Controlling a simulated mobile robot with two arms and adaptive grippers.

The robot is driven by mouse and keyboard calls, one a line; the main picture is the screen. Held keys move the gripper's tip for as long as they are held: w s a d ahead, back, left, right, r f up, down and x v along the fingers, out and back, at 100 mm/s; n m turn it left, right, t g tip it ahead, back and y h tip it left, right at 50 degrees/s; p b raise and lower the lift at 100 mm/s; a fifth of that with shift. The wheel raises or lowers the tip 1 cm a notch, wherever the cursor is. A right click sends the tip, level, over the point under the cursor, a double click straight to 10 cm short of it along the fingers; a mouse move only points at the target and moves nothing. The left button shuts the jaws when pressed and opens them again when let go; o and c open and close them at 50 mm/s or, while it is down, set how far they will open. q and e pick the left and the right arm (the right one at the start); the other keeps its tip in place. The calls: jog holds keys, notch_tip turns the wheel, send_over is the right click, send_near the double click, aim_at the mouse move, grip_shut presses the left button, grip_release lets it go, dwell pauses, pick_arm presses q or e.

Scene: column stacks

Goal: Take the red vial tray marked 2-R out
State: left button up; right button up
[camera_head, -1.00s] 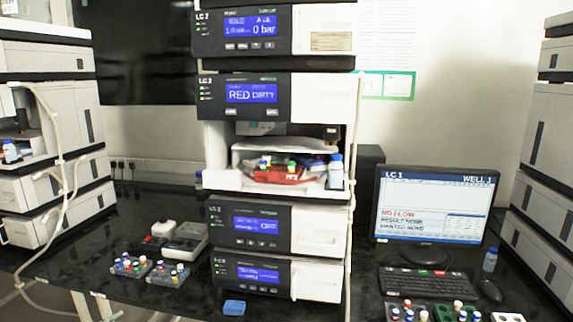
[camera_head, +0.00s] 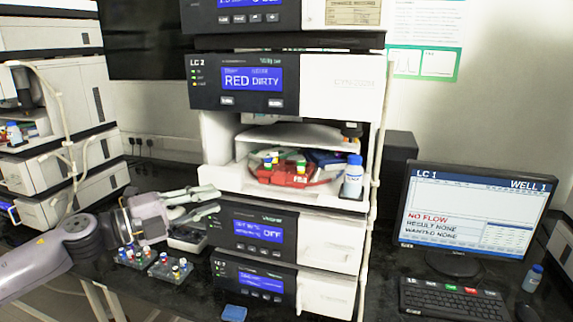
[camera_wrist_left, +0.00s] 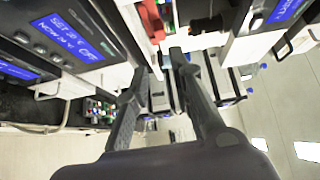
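The red vial tray (camera_head: 288,174) sits in the open bay of the LC 2 stack (camera_head: 230,150) in the head view, with several coloured vial caps on it. Its marking is too small to read. A red part at the top of the left wrist view (camera_wrist_left: 152,20) looks like the same tray. My left gripper (camera_head: 212,202) is left of the stack, below and to the left of the bay, apart from the tray. Its two fingers are spread with nothing between them, also in the left wrist view (camera_wrist_left: 158,62). My right gripper is not in view.
A white bottle with a blue cap (camera_head: 353,176) stands at the bay's right front edge. Small vial racks (camera_head: 170,268) lie on the black bench below my left arm. A blue block (camera_head: 233,313) lies in front of the stack. A monitor (camera_head: 470,222) and keyboard (camera_head: 455,301) are at right.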

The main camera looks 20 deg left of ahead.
aim_at(270, 196)
pick_arm(q)
jog(key=p+x, duration=0.7)
jog(key=x, duration=0.4)
jog(key=shift+w+d+r+p, duration=0.1)
jog(key=shift+w+r+p, duration=0.1)
jog(key=shift+w+p, duration=0.15)
jog(key=x, duration=0.1)
jog(key=p+x, duration=0.1)
jog(key=x, duration=0.1)
jog(key=shift+w+p, duration=0.3)
jog(key=shift+w, duration=0.15)
jog(key=shift+w+d+f, duration=0.25)
jog(key=shift+w, duration=0.1)
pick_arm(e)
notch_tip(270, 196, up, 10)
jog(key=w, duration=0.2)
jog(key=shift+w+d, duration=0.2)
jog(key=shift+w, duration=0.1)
pick_arm(q)
jog(key=shift+s+a, duration=0.1)
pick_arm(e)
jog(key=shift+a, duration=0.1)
